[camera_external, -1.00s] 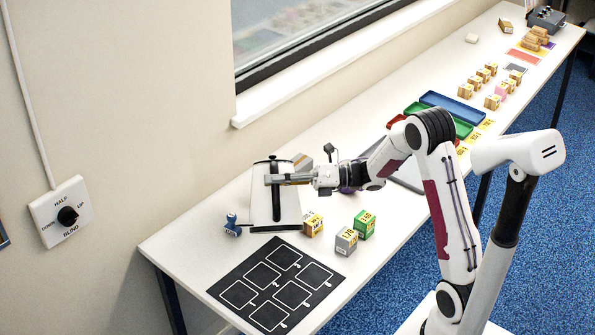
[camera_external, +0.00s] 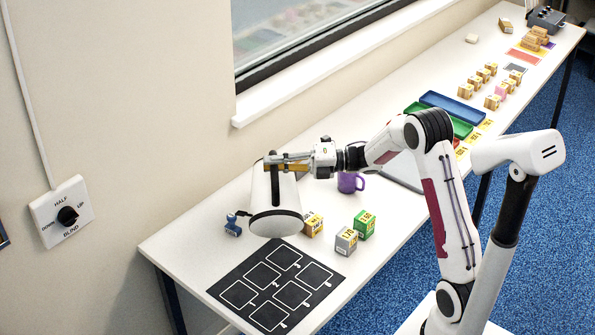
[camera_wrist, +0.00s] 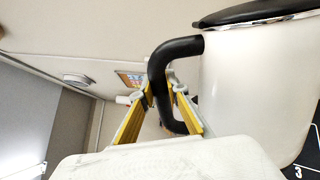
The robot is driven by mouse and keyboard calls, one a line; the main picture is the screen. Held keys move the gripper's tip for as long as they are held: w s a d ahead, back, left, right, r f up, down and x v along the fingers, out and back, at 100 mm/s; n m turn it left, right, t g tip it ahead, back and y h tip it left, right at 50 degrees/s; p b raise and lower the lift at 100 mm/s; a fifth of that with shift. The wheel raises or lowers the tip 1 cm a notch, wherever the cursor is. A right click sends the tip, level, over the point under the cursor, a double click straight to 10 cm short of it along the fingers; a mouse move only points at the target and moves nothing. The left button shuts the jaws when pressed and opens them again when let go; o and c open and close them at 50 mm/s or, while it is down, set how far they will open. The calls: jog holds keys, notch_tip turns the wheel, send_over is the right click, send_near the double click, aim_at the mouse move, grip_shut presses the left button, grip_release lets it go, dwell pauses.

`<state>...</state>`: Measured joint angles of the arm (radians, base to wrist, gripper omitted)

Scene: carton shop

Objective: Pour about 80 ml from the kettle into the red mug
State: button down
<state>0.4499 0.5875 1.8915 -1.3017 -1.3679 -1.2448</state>
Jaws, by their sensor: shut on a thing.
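The white kettle (camera_external: 272,198), with a black lid and black handle, is held in the air over the near part of the bench, its underside tilted towards the outside camera. My gripper (camera_external: 272,161) is shut on its handle; in the wrist view the black handle (camera_wrist: 158,80) stands between my yellow-edged fingers (camera_wrist: 168,108). The wrist view also shows the kettle's white body (camera_wrist: 255,85) at right. The spout cannot be made out. A purple mug (camera_external: 349,183) stands on the bench right of the kettle. I see no red mug in either view.
A black mat with outlined cells (camera_external: 262,298) lies at the front end. Orange, grey (camera_external: 346,241) and green (camera_external: 365,224) labelled boxes stand close right of the kettle, a blue stamp-like object (camera_external: 233,225) left of it. Coloured trays (camera_external: 447,106) lie further back. The wall runs along the left.

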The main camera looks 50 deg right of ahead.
jog(key=shift+w+d+r+m, duration=0.3)
jog(key=shift+w+d+r, duration=0.05)
jog(key=shift+r, duration=0.15)
jog(key=shift+w+d+r+m, duration=0.45)
jog(key=shift+w+d+m, duration=0.1)
jog(key=shift+w+d, duration=0.25)
jog(key=shift+w+d+r+m, duration=0.45)
jog(key=shift+w+d+m, duration=0.1)
jog(key=shift+w+d, duration=0.25)
jog(key=shift+w+d+r+p, duration=0.15)
jog(key=shift+w+d+p, duration=0.15)
dwell(1.9)
jog(key=shift+s+a+f+n, duration=0.35)
jog(key=shift+s+a, duration=0.35)
jog(key=shift+s+a+f+n, duration=0.4)
jog(key=shift+s+a, duration=0.25)
jog(key=shift+s+a+f+n, duration=0.35)
jog(key=shift+s+a, duration=0.35)
jog(key=shift+s+a+f+n, duration=0.35)
jog(key=shift+f+n, duration=0.05)
jog(key=shift+f, duration=0.1)
jog(key=shift+s+a+f+n, duration=0.4)
jog(key=shift+a+f, duration=0.05)
